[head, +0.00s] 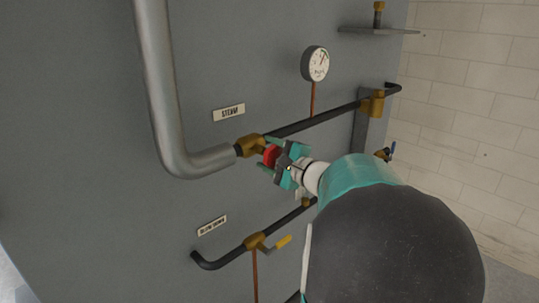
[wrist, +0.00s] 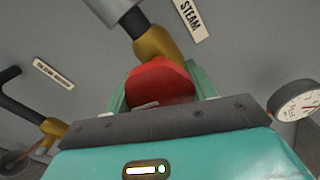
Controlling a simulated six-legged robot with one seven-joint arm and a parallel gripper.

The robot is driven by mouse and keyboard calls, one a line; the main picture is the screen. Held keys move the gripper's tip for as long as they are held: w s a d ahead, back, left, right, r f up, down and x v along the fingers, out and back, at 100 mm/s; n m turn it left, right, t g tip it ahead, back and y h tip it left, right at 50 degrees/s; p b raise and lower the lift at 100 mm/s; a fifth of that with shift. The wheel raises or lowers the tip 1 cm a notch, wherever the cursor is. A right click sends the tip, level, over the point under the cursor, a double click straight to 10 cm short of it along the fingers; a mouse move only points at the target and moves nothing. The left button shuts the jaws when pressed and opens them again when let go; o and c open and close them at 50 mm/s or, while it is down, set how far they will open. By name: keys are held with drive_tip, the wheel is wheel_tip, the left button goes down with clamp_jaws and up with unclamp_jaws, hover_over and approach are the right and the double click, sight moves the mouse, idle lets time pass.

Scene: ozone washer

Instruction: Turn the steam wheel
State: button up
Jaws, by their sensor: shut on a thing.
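The red steam wheel (head: 271,155) sits on a brass valve (head: 250,146) below the STEAM label (head: 229,112) in the head view. My gripper (head: 272,157) reaches it from the right. In the wrist view the red wheel (wrist: 160,82) lies between the two green fingers of my gripper (wrist: 160,88), one on each side. The gripper is shut on the wheel. The brass valve body (wrist: 158,42) shows just behind the wheel. The lower part of the wheel is hidden by the gripper's dark palm plate.
A thick grey pipe (head: 160,90) bends into the valve from the left. A gauge (head: 315,64) hangs above right. A lower pipe has a yellow-handled valve (head: 283,243). A shelf (head: 378,31) juts out at the top.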

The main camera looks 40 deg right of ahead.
drive_tip(key=o, duration=1)
drive_tip(key=shift+s, duration=0.15)
drive_tip(key=s, duration=1.3)
drive_tip(key=shift+s+d, duration=0.2)
drive_tip(key=shift+s, duration=0.05)
